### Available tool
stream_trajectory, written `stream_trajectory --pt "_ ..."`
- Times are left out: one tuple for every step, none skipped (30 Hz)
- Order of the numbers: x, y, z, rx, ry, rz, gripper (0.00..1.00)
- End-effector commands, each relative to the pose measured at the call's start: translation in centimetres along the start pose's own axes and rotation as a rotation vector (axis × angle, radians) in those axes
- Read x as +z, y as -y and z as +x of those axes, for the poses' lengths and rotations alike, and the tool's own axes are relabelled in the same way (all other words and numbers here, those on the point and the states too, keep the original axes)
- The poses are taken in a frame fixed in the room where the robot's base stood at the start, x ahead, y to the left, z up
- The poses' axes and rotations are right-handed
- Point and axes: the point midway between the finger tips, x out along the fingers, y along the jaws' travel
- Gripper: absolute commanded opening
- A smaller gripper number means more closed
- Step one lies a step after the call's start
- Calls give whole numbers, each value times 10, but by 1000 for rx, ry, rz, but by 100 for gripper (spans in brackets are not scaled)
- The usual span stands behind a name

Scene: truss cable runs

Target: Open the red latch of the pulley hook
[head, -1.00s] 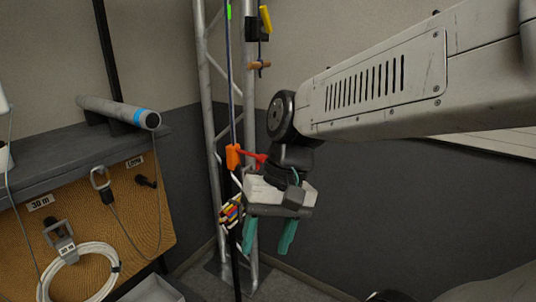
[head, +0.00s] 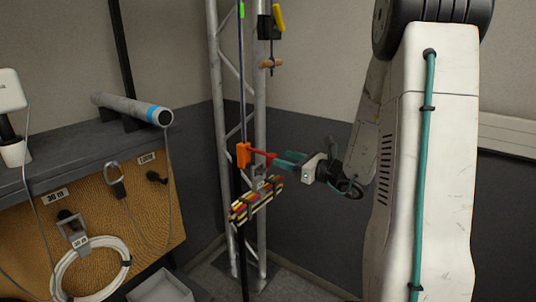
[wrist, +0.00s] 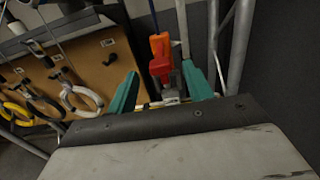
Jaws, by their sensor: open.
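The red latch (head: 261,156) sticks out to the right from an orange block (head: 243,155) on the vertical line beside the truss. A grey metal part (head: 262,181) and a multicoloured bundle (head: 257,200) sit just below it. My gripper (head: 280,161) is open and points left, its teal fingers at the latch's outer end. In the wrist view the red latch (wrist: 161,65) lies between the two spread fingers of my gripper (wrist: 160,69), with the orange block (wrist: 160,44) beyond it. I cannot tell whether a finger touches the latch.
The metal truss (head: 262,110) stands right behind the line. Higher up is a black fitting with a yellow lever (head: 279,18), and a wooden peg (head: 271,63). A bench with a pegboard (head: 150,215) and a white cable coil (head: 92,268) stands at the left.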

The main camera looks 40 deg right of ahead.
Motion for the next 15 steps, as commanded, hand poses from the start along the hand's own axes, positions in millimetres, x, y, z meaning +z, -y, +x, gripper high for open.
stream_trajectory --pt "0 0 6 0 1 1 51" --pt "0 0 10 0 2 2 51" --pt "0 -1 16 2 1 1 51" --pt "0 -1 21 3 1 1 51" --pt "0 -1 26 3 1 1 51" --pt "0 -1 33 3 1 0 51" --pt "0 -1 38 4 0 0 51" --pt "0 -1 43 3 1 0 51" --pt "0 -2 49 4 1 0 51" --pt "0 -2 53 4 1 -1 51" --pt "0 -1 57 3 1 -1 51" --pt "0 -1 62 3 0 0 51" --pt "0 -1 65 3 0 0 51" --pt "0 -1 67 3 0 0 51" --pt "0 -1 70 3 0 0 51"
